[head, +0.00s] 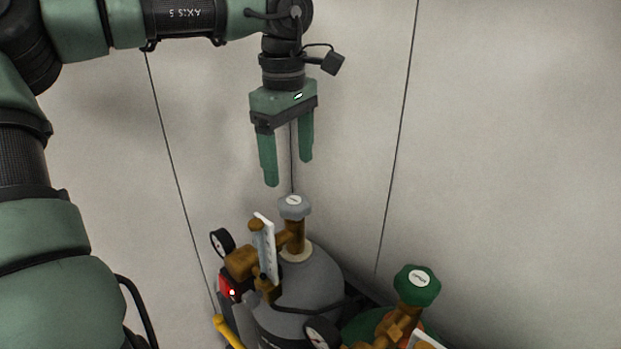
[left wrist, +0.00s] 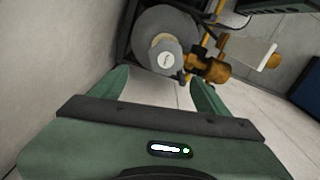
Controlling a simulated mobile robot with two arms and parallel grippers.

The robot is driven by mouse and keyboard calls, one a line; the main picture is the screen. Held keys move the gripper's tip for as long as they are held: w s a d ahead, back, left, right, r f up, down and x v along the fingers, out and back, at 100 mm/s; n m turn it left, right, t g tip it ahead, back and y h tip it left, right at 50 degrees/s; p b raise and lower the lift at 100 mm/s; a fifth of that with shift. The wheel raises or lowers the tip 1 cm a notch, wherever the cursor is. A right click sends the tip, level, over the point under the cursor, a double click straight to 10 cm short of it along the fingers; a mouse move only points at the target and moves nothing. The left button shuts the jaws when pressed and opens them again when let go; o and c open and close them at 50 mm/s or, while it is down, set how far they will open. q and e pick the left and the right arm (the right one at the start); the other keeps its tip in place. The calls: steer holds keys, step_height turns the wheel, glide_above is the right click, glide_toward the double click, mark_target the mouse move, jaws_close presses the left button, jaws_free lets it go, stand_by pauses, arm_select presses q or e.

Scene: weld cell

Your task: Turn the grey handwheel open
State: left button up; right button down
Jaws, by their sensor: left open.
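The grey handwheel (head: 294,207) sits on top of the brass valve of a grey gas cylinder (head: 305,285). My left gripper (head: 289,172) is open and empty, fingers pointing down, above the handwheel and apart from it. In the left wrist view the grey handwheel (left wrist: 167,58) shows ahead of and between the two open fingers (left wrist: 162,85), with the grey cylinder (left wrist: 150,22) behind it. My right gripper is in neither view.
A green handwheel (head: 417,286) tops a green cylinder at the right. Pressure gauges (head: 222,243) and a flowmeter with a white plate (head: 264,248) stick out beside the grey cylinder's valve. A pale wall (head: 520,150) stands behind; the space around the gripper is clear.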

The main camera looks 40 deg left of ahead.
mark_target(292, 200)
arm_select(q)
steer(key=shift+w+d+f, duration=0.1)
steer(key=shift+s+d+f+p, duration=0.15)
steer(key=shift+s+f+p, duration=0.05)
steer(key=shift+f+p, duration=0.1)
steer(key=f, duration=0.1)
steer(key=f+p, duration=0.1)
steer(key=s+d+f, duration=0.1)
steer(key=shift+f, duration=0.25)
steer(key=shift+w+a+f+p, duration=0.2)
steer(key=shift+f+p, duration=0.1)
steer(key=shift+f, duration=0.3)
steer(key=shift+w+a+f+p, duration=0.15)
steer(key=shift+f+p, duration=0.1)
steer(key=shift+f, duration=0.6)
steer(key=shift+w+a+f, duration=0.1)
steer(key=shift+s+d, duration=0.2)
steer(key=c, duration=0.4)
steer(key=shift+w, duration=0.1)
steer(key=c, duration=1)
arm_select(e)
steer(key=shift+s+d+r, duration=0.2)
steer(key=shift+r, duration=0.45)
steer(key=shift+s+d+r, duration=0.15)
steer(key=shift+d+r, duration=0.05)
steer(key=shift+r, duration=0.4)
